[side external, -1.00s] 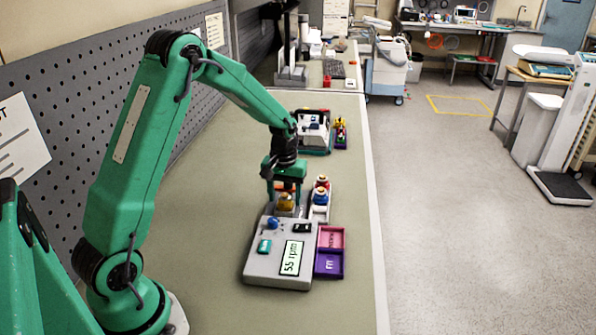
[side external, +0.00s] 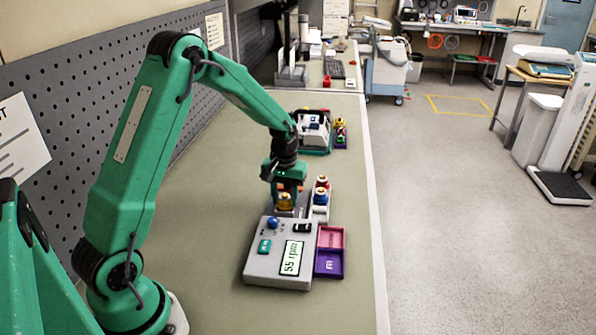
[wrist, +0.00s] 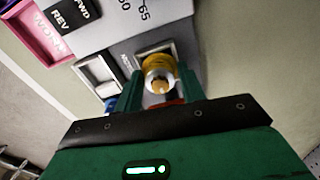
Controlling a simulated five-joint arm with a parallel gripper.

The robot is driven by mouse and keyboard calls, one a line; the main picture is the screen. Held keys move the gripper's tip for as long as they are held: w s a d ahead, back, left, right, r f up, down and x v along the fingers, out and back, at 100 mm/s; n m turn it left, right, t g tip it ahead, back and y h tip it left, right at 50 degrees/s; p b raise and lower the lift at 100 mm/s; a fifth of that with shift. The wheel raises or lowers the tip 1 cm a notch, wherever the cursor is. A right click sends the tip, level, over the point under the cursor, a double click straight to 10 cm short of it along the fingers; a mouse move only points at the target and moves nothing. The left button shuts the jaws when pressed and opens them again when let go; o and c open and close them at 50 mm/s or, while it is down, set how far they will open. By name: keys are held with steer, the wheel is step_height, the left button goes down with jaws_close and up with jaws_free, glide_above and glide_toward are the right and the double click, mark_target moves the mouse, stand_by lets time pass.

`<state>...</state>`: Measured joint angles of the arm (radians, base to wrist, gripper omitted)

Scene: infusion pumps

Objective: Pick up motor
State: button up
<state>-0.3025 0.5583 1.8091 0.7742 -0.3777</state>
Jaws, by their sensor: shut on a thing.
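The motor (side external: 285,201) is a small gold-yellow cylinder with a pale tip. It stands at the socket on the far side of the grey pump unit (side external: 262,262). In the wrist view the motor (wrist: 158,72) sits between the two green fingers, by a square metal-framed socket (wrist: 150,49). My gripper (side external: 285,192) points down over it and is shut on it; the gripper (wrist: 158,85) hides its lower part. I cannot tell whether the motor is clear of the socket.
Beside it stand a blue cylinder (side external: 320,197) and a red one (side external: 322,181). A pink tray (side external: 331,238) and a purple tray (side external: 329,263) adjoin the pump's right side. A second device (side external: 314,128) stands farther back. The bench left of the pump is clear.

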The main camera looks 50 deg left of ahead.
mark_target(286, 195)
steer(key=shift+r, duration=0.15)
steer(key=shift+r, duration=0.5)
steer(key=r, duration=0.3)
steer(key=shift+d+r, duration=0.15)
steer(key=shift+d, duration=0.05)
steer(key=s+d+r, duration=0.2)
steer(key=d+r, duration=0.4)
steer(key=d, duration=0.5)
steer(key=shift+s+r, duration=0.25)
steer(key=shift+s, duration=0.1)
